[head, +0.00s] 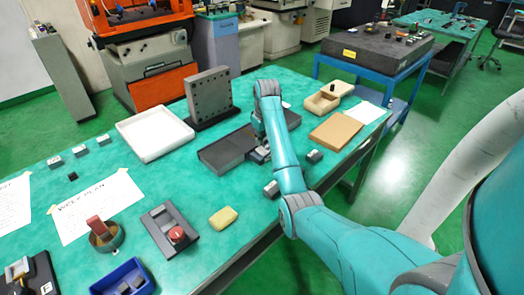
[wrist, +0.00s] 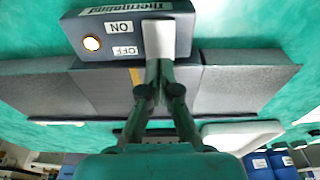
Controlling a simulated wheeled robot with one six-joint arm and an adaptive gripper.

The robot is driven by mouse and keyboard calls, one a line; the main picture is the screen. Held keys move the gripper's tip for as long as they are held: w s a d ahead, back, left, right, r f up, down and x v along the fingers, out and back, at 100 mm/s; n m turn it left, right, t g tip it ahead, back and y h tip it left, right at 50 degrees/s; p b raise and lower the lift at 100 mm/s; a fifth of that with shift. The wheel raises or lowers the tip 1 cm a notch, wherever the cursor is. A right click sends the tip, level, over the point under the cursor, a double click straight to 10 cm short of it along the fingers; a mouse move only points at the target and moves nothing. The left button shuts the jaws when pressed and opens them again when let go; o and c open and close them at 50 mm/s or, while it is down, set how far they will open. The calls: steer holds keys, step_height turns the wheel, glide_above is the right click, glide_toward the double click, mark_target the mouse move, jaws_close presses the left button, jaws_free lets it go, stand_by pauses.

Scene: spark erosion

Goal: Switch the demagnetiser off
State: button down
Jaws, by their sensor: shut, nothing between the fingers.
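The demagnetiser is a long dark grey slab (head: 225,150) on the green bench, partly hidden behind my arm in the head view. In the wrist view its control box (wrist: 105,48) shows upside down, with ON and OFF labels, a pale lit lamp (wrist: 92,43) and a silver switch plate (wrist: 167,38). The slab (wrist: 235,88) stretches to both sides below the box. My gripper (wrist: 158,66) is shut and empty, its fingertips at the lower edge of the switch plate on the OFF side. I cannot tell if they touch it.
A drilled grey angle plate (head: 208,95) stands behind the slab, beside a white tray (head: 155,133). A brown board (head: 336,131) and a wooden box (head: 322,102) lie right. A red-knobbed device (head: 170,232) and a yellow block (head: 223,217) are in front.

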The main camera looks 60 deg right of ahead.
mark_target(262, 151)
steer(key=shift+f, duration=1.2)
stand_by(1.4)
